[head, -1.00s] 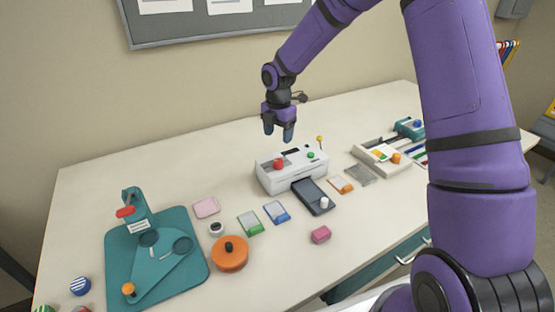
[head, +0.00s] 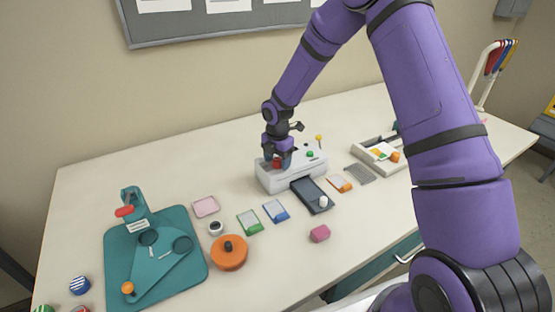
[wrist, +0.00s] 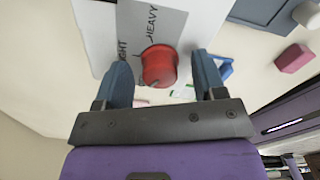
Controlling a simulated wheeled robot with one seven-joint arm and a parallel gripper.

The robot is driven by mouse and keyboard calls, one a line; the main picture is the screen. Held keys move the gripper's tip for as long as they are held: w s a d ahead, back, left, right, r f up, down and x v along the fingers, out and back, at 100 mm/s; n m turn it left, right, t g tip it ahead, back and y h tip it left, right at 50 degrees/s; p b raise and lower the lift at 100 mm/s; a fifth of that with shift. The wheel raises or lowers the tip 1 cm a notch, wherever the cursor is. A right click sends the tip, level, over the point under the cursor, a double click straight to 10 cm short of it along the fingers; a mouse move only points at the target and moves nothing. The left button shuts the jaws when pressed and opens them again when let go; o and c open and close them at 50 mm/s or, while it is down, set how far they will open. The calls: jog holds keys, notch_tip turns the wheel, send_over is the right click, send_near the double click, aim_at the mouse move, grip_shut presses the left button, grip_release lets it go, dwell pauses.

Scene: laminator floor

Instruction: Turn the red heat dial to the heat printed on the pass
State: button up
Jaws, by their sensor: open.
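The red heat dial (wrist: 159,66) stands on the white laminator (head: 280,181), on a grey plate (wrist: 178,25) lettered HEAVY and a partly hidden word ending in "GHT". My gripper (wrist: 163,80) is open, with one blue finger on each side of the dial in the wrist view. I cannot tell whether the fingers touch it. In the head view my gripper (head: 279,162) is low over the laminator and partly covers the dial (head: 276,163). Passes with green (head: 250,222), blue (head: 276,211) and orange (head: 341,184) edges lie on the table; their print is too small to read.
A dark tray (head: 309,190) with a white knob sticks out of the laminator's front. A green button (head: 310,154) and a yellow-tipped lever (head: 319,139) are right of the dial.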

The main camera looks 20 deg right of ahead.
jog(key=c, duration=0.9)
